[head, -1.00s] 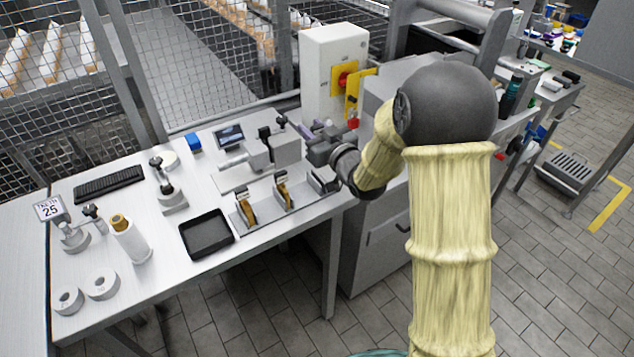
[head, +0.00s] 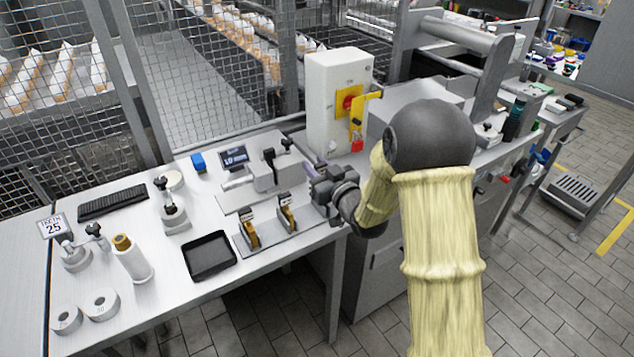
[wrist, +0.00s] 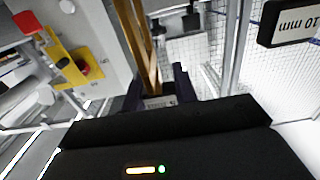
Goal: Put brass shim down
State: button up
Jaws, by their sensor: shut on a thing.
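The brass shim (wrist: 140,40) is a long golden-brown strip in the wrist view. It rises from between the dark jaws of my gripper (wrist: 157,92), which is shut on it. In the head view my gripper (head: 312,172) is over the table's right end, beside the measuring device (head: 272,172) and at the right end of the shim rack (head: 268,247). The held shim cannot be made out there. Two other brass pieces stand in the rack, one at left (head: 250,236) and one in the middle (head: 287,216). The rack's right end is hidden by my gripper.
A black tray (head: 208,256) lies left of the rack. A small display (head: 233,158) reads 10 mm. A white switch box (head: 335,90) with a red knob stands behind my gripper.

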notch_tip(320, 180, down, 4)
jog(key=shift+f, duration=0.2)
jog(key=shift+w+f, duration=0.1)
jog(key=shift+f, duration=0.1)
jog(key=o, duration=1)
jog(key=shift+d, duration=0.15)
jog(key=shift+o, duration=0.2)
jog(key=shift+a, duration=0.2)
